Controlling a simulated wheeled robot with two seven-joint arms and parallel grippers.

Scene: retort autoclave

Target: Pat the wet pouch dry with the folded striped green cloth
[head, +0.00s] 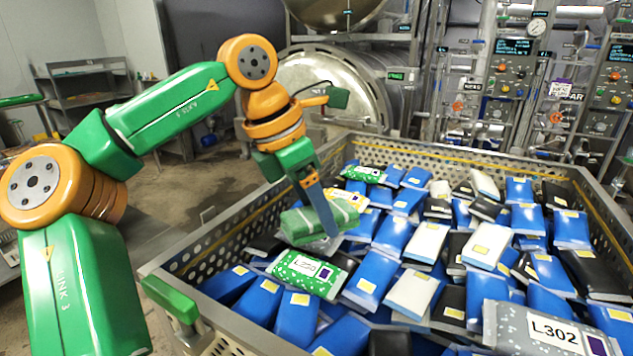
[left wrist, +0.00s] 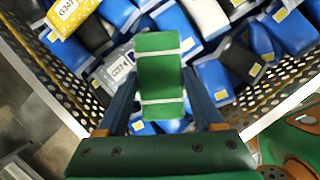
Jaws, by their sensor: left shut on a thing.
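The folded green cloth with pale stripes (head: 294,226) is held between the fingers of my left gripper (head: 322,212), over the left part of the crate. In the left wrist view the cloth (left wrist: 158,75) fills the space between the two fingers (left wrist: 160,105). Just below it in the head view lies a green white-dotted pouch (head: 300,277) with a white label. A grey speckled pouch (head: 512,322) labelled L302 lies at the near right; its specks look like drops, but I cannot be sure. I cannot tell whether the cloth touches any pouch. My right gripper is out of view.
The perforated metal crate (head: 214,242) is full of blue, white and black pouches. Its raised rim surrounds my left gripper's area. A yellow dotted pouch (left wrist: 72,14) lies at the upper left of the wrist view. Behind stand a round steel vessel (head: 325,85) and control panels (head: 515,75).

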